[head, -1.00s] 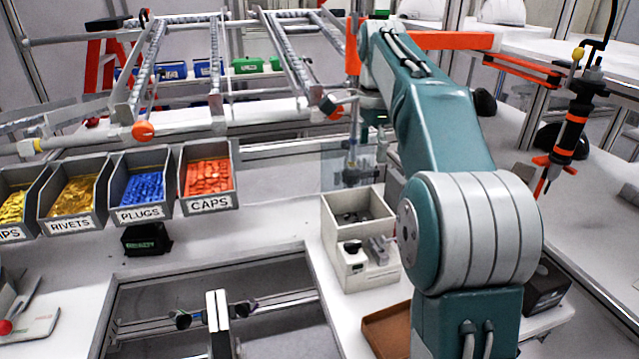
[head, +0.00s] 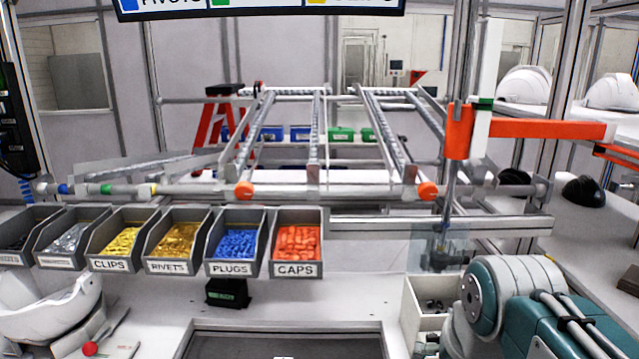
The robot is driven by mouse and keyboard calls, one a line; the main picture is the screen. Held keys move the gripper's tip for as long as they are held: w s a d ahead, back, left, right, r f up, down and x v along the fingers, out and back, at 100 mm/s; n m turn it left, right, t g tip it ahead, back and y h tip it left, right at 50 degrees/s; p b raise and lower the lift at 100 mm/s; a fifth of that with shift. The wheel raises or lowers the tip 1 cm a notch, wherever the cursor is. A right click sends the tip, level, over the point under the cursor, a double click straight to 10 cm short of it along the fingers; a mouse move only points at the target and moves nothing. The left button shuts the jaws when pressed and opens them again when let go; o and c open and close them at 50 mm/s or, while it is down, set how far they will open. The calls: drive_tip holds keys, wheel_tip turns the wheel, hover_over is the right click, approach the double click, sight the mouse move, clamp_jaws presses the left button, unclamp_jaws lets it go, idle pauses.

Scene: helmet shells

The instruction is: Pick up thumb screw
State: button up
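I cannot pick out a thumb screw in the head view. A white bin (head: 411,312) with small dark and metallic parts (head: 433,305) stands at the lower right, and the parts are too small to name. My arm partly covers the bin from the right. My arm shows at the lower right, but my gripper is not in view.
Labelled grey bins hold clips (head: 122,242), rivets (head: 177,242), blue plugs (head: 235,245) and orange caps (head: 298,242). A white helmet shell (head: 45,300) lies at left. A dark recess (head: 285,345) opens in the table. An orange bar (head: 545,129) juts out at right.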

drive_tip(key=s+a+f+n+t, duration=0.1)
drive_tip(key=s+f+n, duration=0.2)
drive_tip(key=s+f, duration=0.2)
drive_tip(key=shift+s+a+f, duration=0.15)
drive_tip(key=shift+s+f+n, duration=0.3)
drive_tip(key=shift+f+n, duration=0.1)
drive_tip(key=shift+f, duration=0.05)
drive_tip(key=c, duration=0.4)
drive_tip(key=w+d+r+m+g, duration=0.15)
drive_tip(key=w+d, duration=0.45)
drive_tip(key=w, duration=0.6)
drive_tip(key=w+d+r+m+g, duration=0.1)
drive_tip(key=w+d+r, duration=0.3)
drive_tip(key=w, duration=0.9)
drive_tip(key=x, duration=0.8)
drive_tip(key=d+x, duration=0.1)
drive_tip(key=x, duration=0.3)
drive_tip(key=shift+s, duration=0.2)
